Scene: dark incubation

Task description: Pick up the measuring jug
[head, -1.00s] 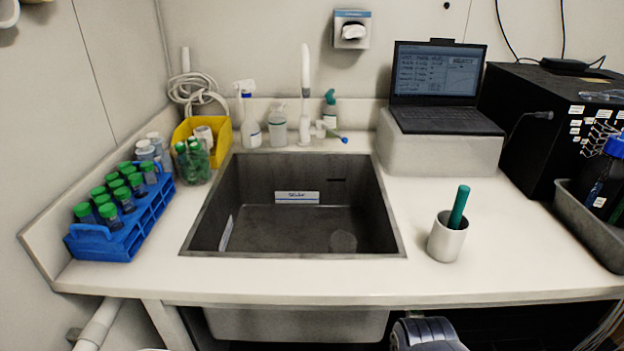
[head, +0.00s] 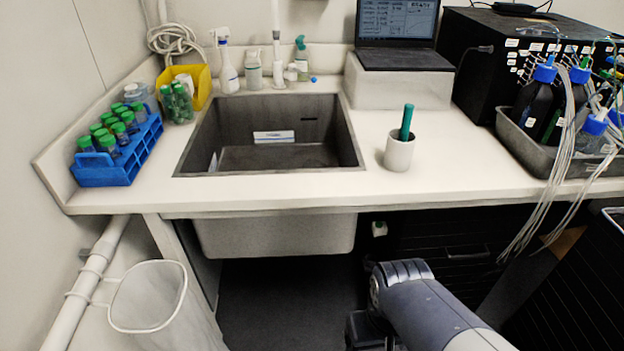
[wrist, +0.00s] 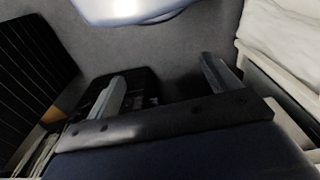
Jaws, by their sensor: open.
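I cannot make out a clear measuring jug in either view. A white cup (head: 398,154) with a teal rod (head: 407,122) standing in it is upright on the counter, right of the sink, in the head view. My gripper (wrist: 168,86) shows in the wrist view with its two fingers wide apart and nothing between them. It faces the floor area below the counter. In the head view my arm is at the bottom, below and in front of the counter edge, well apart from the cup; the fingers cannot be made out there.
The sink (head: 262,174) is set in the white counter (head: 455,178). A blue rack (head: 110,172) of green-capped tubes is at left, a laptop (head: 398,30) at the back. A grey tray (head: 540,152) of bottles with trailing tubes is at right. A white bin (head: 148,300) is low left.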

